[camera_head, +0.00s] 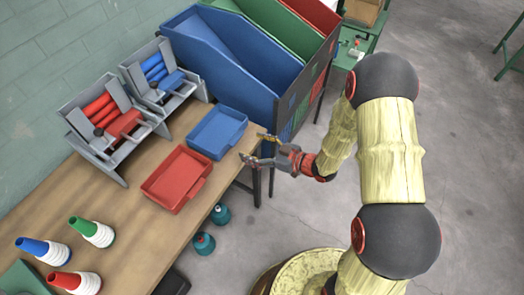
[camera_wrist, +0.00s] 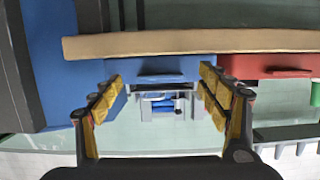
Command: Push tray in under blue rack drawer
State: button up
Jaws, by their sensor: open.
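The blue tray (camera_head: 214,133) lies on the workbench in front of the grey rack with blue bobbins (camera_head: 178,98), clear of its drawer space. In the wrist view the blue tray (camera_wrist: 168,67) shows upside down, between the table edge and the blue rack (camera_wrist: 180,116). My gripper (camera_head: 254,148) is open and empty, just off the bench edge, with its fingers pointing at the tray's front side. In the wrist view my gripper (camera_wrist: 160,95) has its yellow fingers spread to either side of the tray; contact cannot be told.
A red tray (camera_head: 173,180) lies beside the blue one, in front of a rack with red bobbins (camera_head: 102,132). Large coloured bins (camera_head: 235,65) stand close beyond the blue tray. Coloured cones (camera_head: 92,232) stand at the bench's near end. Teal spools (camera_head: 204,243) are on the floor.

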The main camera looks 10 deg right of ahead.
aim_at(237, 138)
jog(key=shift+r+b+x, duration=0.1)
jog(key=shift+r+x, duration=0.15)
jog(key=shift+x, duration=0.85)
jog(key=shift+r+b+x, duration=0.1)
jog(key=shift+r+x, duration=0.2)
jog(key=shift+x, duration=0.85)
jog(key=shift+r+b+x, duration=0.1)
jog(key=shift+r+x, duration=0.15)
jog(key=shift+x, duration=0.85)
jog(key=shift+w+a, duration=0.15)
jog(key=shift+c, duration=1.4)
jog(key=c, duration=0.3)
jog(key=shift+a, duration=0.1)
jog(key=shift+c, duration=0.2)
jog(key=shift+r+b+x, duration=0.1)
jog(key=shift+r+x, duration=0.1)
jog(key=shift+x, duration=0.7)
jog(key=shift+r+b+x, duration=0.1)
jog(key=shift+r+x, duration=0.15)
jog(key=shift+x, duration=0.7)
jog(key=shift+r+b+x, duration=0.1)
jog(key=shift+r+x, duration=0.1)
jog(key=shift+x, duration=0.7)
jog(key=shift+a, duration=0.25)
jog(key=shift+w, duration=0.1)
